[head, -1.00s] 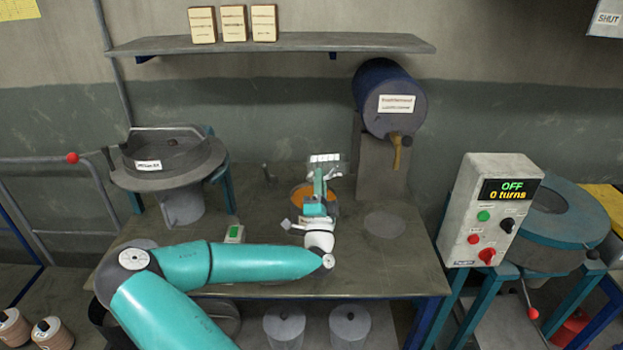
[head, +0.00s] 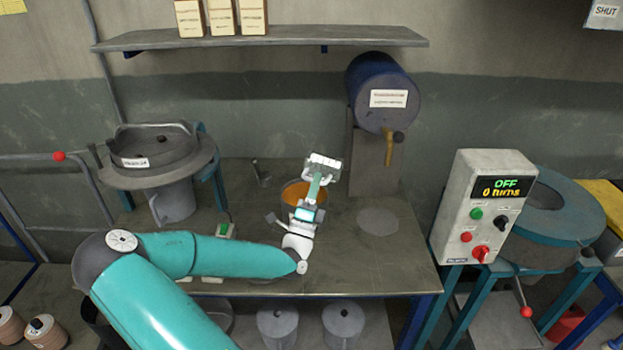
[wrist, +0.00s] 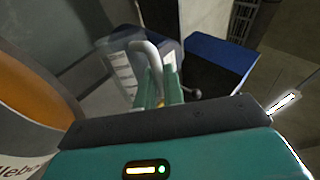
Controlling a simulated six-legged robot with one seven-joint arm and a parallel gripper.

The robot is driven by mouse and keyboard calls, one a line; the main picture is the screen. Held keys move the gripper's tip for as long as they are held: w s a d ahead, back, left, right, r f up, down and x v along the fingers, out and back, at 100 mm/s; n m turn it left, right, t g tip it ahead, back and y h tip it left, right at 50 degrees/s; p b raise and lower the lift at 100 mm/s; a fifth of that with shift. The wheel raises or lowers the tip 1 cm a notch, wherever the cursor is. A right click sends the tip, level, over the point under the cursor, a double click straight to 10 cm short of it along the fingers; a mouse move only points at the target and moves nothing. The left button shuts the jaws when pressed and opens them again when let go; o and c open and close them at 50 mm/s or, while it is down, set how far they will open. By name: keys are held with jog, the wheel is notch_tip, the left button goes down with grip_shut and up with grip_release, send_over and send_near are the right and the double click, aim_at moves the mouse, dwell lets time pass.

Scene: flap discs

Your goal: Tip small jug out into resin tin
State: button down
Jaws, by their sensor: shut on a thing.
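The small jug (head: 325,161) looks clear, with white markings, and shows small at the far end of my gripper in the head view. In the wrist view the jug (wrist: 122,68) is see-through with a pale curved handle and white label panels. My gripper (head: 317,182) is shut on it, and the teal fingers (wrist: 163,88) sit at the handle. The resin tin (head: 291,194), with orange inside, stands on the bench just left of and below the jug, partly hidden by my gripper. Its orange inside (wrist: 30,90) fills the left of the wrist view. The jug's contents are unclear.
A blue drum (head: 383,95) with a brass tap overhangs the bench (head: 395,260) behind and right. A small metal piece (head: 262,176) is behind the tin. A control box (head: 480,210) reads OFF, right. The bench's right front is clear.

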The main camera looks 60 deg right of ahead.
jog(key=f+m+g+y, duration=0.1)
jog(key=m+g+y, duration=0.2)
jog(key=m, duration=0.4)
jog(key=w+f+m+g+y, duration=0.1)
jog(key=m+g+y, duration=0.2)
jog(key=m, duration=0.4)
jog(key=w+m+g+y, duration=0.1)
jog(key=m+g+y, duration=0.2)
jog(key=m, duration=0.5)
jog(key=shift+w+a+f+g+y, duration=0.2)
jog(key=shift+f+g+y, duration=0.15)
jog(key=shift+g, duration=0.35)
